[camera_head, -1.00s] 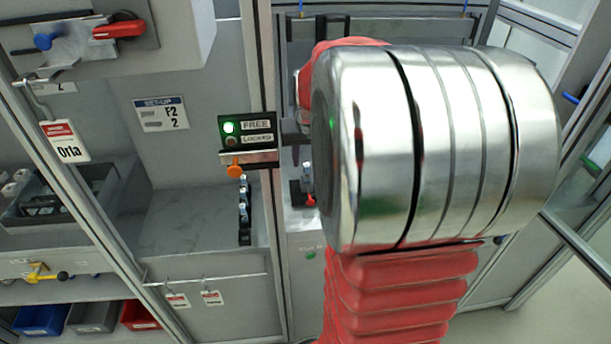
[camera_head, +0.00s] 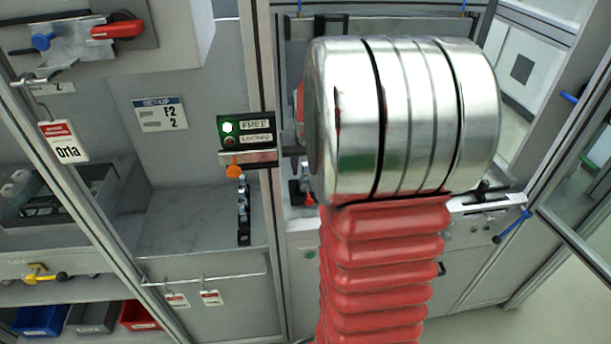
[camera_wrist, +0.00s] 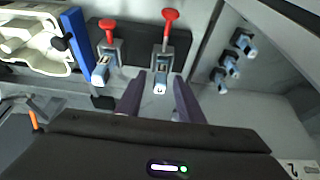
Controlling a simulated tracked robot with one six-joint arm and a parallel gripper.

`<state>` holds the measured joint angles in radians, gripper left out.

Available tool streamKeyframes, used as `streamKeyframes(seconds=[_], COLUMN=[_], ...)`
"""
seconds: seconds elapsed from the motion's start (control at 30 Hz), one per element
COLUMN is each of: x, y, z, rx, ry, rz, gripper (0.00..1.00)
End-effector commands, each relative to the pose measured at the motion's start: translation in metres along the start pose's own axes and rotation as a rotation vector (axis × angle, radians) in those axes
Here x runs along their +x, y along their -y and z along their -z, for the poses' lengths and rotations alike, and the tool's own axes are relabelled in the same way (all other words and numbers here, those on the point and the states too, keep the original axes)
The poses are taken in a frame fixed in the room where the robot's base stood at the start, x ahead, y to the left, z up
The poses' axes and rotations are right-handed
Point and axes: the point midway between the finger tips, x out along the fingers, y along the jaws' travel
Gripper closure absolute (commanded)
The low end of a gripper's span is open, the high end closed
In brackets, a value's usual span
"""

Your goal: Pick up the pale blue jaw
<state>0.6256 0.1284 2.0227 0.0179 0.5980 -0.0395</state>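My gripper (camera_wrist: 160,82) shows in the wrist view as two dark purple fingers, spread apart. Past the fingertips, in line with the gap between them, is a pale blue jaw (camera_wrist: 162,67) with a pale tip, in a holder below a red knob. A similar pale blue jaw (camera_wrist: 101,72) sits in a holder to its left. Several more pale blue pieces stand in a row on the right (camera_wrist: 230,65); a row also shows on the grey shelf in the head view (camera_head: 243,205). I cannot tell which jaw the task means. In the head view my arm hides the gripper.
A red knob (camera_wrist: 172,15) rises above the middle holder. A blue bar (camera_wrist: 78,35) and a pale casting (camera_wrist: 30,40) are at left. In the head view a FREE/LOCKED panel (camera_head: 247,128) has its FREE lamp lit green, with an orange knob (camera_head: 233,171) below.

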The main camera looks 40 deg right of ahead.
Motion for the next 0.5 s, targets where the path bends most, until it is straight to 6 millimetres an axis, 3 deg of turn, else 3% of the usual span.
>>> streamKeyframes(seconds=[0.13,0.5], x=[-0.0002,-0.0002], y=[0.0001,0.0001], z=[0.0001,0.0001], rx=[0.0,0.0], ry=[0.0,0.0], rz=[0.0,0.0], gripper=[0.66,0.92])
